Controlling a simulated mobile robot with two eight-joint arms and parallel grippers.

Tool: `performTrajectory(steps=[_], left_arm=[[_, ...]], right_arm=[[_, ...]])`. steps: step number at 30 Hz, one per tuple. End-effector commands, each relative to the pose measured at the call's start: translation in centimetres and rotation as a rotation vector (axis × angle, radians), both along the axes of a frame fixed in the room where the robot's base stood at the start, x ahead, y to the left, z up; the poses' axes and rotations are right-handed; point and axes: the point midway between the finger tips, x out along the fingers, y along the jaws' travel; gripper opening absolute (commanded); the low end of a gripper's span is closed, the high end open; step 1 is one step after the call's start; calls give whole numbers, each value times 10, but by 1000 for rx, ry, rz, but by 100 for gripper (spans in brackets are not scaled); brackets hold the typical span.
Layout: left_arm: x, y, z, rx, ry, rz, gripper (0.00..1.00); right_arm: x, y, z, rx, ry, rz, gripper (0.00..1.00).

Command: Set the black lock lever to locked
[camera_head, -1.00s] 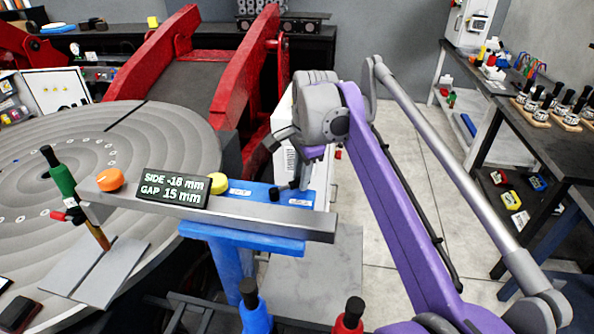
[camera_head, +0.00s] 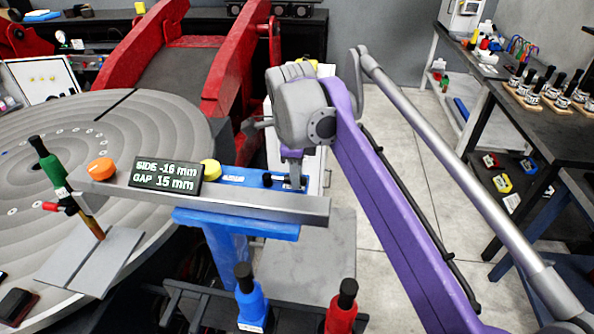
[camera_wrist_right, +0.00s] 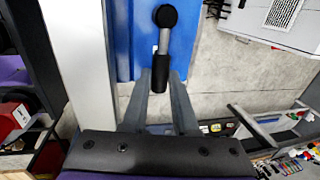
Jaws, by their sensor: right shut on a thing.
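The black lock lever (camera_head: 267,179) sits on the blue bracket top (camera_head: 232,172), right of the yellow knob. In the right wrist view, the lever shows a round black knob (camera_wrist_right: 165,16), a short grey rod and a black grip (camera_wrist_right: 160,73). My right gripper (camera_head: 293,182) reaches down onto the lever from above. In the right wrist view its two fingers (camera_wrist_right: 161,88) are shut on the black grip, one on each side. The gripper hides part of the bracket top near the lever. My left gripper is not in view.
A grey bar (camera_head: 240,203) with an orange knob (camera_head: 101,169), a yellow knob (camera_head: 210,170) and a display (camera_head: 165,175) reading SIDE -16 mm, GAP 15 mm runs in front. A large round table (camera_head: 150,130) stands left, red arms (camera_head: 235,65) behind.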

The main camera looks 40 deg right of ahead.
Motion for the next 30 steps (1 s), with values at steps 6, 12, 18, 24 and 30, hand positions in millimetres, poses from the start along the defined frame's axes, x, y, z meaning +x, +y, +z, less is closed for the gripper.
performTrajectory(steps=[6,12,18,24,30], left_arm=[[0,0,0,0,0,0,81],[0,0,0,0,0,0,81],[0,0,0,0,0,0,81],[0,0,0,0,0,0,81],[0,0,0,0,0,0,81]], right_arm=[[-1,1,0,1,0,-18,0],[-1,1,0,1,0,-19,0],[-1,1,0,1,0,-18,45],[-1,1,0,1,0,-17,57],[-1,1,2,0,0,-17,57]])
